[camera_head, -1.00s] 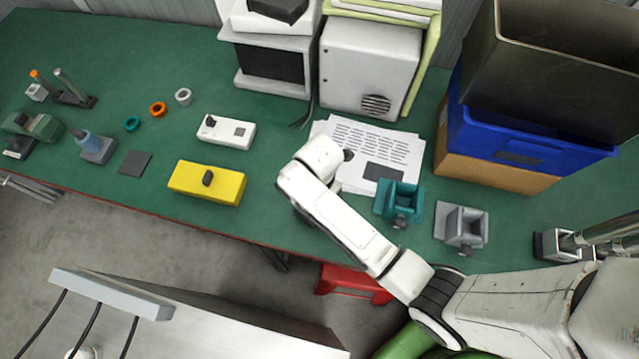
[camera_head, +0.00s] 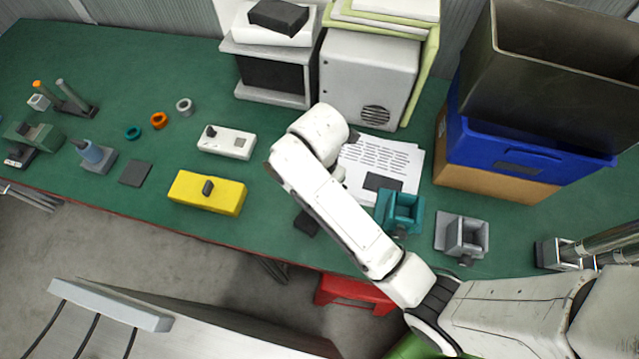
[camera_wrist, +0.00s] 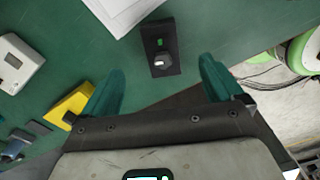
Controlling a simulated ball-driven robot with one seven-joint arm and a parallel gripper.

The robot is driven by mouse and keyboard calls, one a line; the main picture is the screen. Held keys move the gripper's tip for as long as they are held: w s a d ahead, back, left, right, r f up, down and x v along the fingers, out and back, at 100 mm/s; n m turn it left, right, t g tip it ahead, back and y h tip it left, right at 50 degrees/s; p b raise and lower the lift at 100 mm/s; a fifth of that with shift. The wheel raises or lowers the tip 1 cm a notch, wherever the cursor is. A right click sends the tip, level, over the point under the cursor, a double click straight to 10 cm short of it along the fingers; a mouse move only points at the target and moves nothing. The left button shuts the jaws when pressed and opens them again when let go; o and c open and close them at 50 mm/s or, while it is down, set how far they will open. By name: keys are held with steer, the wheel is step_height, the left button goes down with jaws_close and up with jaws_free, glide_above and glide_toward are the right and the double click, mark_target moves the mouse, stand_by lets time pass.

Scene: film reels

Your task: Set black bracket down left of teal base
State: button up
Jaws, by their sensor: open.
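The black bracket (camera_head: 306,223) rests on the green table, left of the teal base (camera_head: 399,210) with a gap between them, and is partly covered by my arm in the head view. In the wrist view the black bracket (camera_wrist: 160,50) shows a silver knob and a small green mark. My gripper (camera_wrist: 160,85) is open and empty, its two teal fingers spread wide with the bracket beyond them, apart from it. The head view hides my gripper behind my arm. The teal base is not in the wrist view.
A grey base (camera_head: 463,236) stands right of the teal one. Printed sheets (camera_head: 385,158) with a dark rectangle lie behind. A yellow block (camera_head: 207,192) and a white box (camera_head: 226,141) are to the left. The table's front edge is close to the bracket.

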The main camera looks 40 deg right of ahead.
steer(key=s+d+m, duration=0.3)
steer(key=s+m, duration=0.5)
steer(key=m, duration=0.2)
steer(key=s+d+m+t, duration=0.1)
steer(key=s+d+m, duration=0.2)
steer(key=s+m, duration=0.6)
steer(key=shift+m, duration=1.3)
steer(key=shift+f, duration=0.1)
